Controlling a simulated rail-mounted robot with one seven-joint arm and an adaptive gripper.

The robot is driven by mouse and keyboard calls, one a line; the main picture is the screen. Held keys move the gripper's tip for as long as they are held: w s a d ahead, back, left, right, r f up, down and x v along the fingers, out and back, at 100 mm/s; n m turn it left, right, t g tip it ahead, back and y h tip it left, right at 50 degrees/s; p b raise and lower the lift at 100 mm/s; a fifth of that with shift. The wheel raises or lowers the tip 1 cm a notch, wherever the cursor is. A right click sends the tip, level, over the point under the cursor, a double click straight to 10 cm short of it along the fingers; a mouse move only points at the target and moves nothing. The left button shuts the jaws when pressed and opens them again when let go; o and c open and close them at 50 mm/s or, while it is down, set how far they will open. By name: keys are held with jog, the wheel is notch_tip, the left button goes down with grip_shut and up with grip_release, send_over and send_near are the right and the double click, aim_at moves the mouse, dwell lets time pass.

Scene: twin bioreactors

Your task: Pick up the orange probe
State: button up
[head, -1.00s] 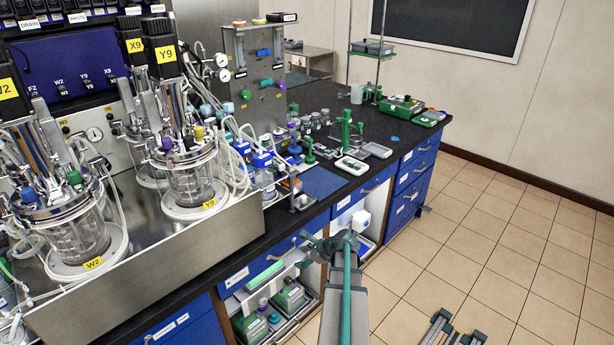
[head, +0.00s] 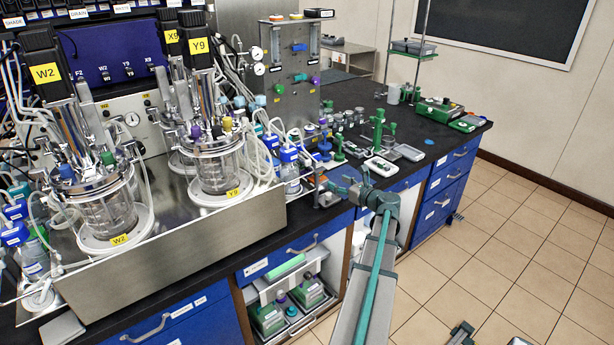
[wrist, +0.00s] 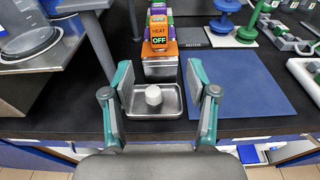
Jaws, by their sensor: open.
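An orange block-shaped thing (wrist: 160,45) with a small "HEAT OFF" display stands straight ahead in the wrist view, above a small steel box (wrist: 160,68). I cannot tell whether it is the orange probe, and no other orange thing is clear there. My gripper (wrist: 160,82) is open and empty, its two teal fingers apart on either side of a shallow steel tray (wrist: 135,109) with a white knob-like cylinder (wrist: 153,95) in it. The orange thing lies beyond the fingertips. In the head view my gripper (head: 342,186) is at the bench's front edge, hiding part of that spot.
A blue mat (wrist: 240,82) lies flat to the right. Green and blue stands (wrist: 246,30) are behind it. A steel housing (wrist: 40,65) with a glass vessel and a grey post (wrist: 98,40) stand close on the left. The bioreactors (head: 215,165) stand farther left.

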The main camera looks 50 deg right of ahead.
aim_at(321, 181)
jog(key=p+x, duration=0.1)
jog(key=x, duration=0.3)
jog(key=shift+w+d, duration=0.15)
jog(key=shift+w, duration=0.05)
jog(key=shift+p+x, duration=1.35)
jog(key=shift+x, duration=1.55)
jog(key=shift+f, duration=0.1)
grip_shut()
